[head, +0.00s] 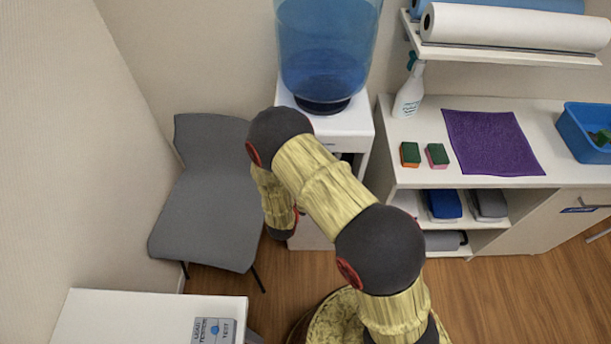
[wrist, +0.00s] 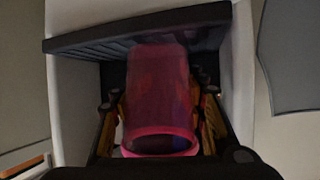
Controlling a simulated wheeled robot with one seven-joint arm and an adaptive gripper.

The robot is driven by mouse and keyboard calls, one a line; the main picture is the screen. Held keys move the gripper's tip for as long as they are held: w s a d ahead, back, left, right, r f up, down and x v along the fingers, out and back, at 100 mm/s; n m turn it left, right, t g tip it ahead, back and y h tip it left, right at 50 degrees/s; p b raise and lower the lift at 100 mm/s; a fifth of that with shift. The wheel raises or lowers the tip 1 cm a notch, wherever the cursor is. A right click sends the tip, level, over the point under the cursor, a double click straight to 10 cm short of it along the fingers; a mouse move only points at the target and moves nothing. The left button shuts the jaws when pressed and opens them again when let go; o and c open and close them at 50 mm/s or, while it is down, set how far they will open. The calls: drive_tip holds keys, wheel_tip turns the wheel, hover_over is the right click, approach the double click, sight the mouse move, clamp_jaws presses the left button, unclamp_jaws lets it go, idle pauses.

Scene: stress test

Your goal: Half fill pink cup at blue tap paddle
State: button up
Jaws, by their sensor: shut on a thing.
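The translucent pink cup (wrist: 158,90) is in the middle of the wrist view, between the two fingers of my gripper (wrist: 160,108). The gripper is shut on it around its sides. The cup's open rim is at the bottom of that picture, and its far end is by the dark slatted drip tray (wrist: 100,40). I cannot tell whether there is water in it. The water dispenser (head: 350,125) with its big blue bottle (head: 325,50) stands at the back in the head view. My arm covers its front there, hiding my gripper and the cup. I see no tap paddle.
A grey chair (head: 205,205) stands left of the dispenser. A white counter (head: 560,172) on the right holds a spray bottle (head: 410,90), two sponges, a purple cloth (head: 490,140) and a blue bin (head: 575,140). A white table corner (head: 130,320) is at the front left.

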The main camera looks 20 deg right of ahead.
drive_tip(key=s+a, duration=0.2)
drive_tip(key=s, duration=0.4)
drive_tip(key=shift+s+p, duration=0.4)
drive_tip(key=shift+p, duration=0.05)
drive_tip(key=shift+a, duration=0.1)
idle(0.4)
drive_tip(key=a+r+n+t+y, duration=0.2)
drive_tip(key=a+r+n+y, duration=0.3)
drive_tip(key=a+n+y, duration=0.25)
drive_tip(key=w+d+r, duration=0.1)
drive_tip(key=d+r, duration=0.5)
drive_tip(key=d, duration=0.2)
drive_tip(key=shift+w+d+r+m, duration=0.2)
drive_tip(key=shift+d+m, duration=0.15)
drive_tip(key=shift+d, duration=0.05)
drive_tip(key=shift+a, duration=0.1)
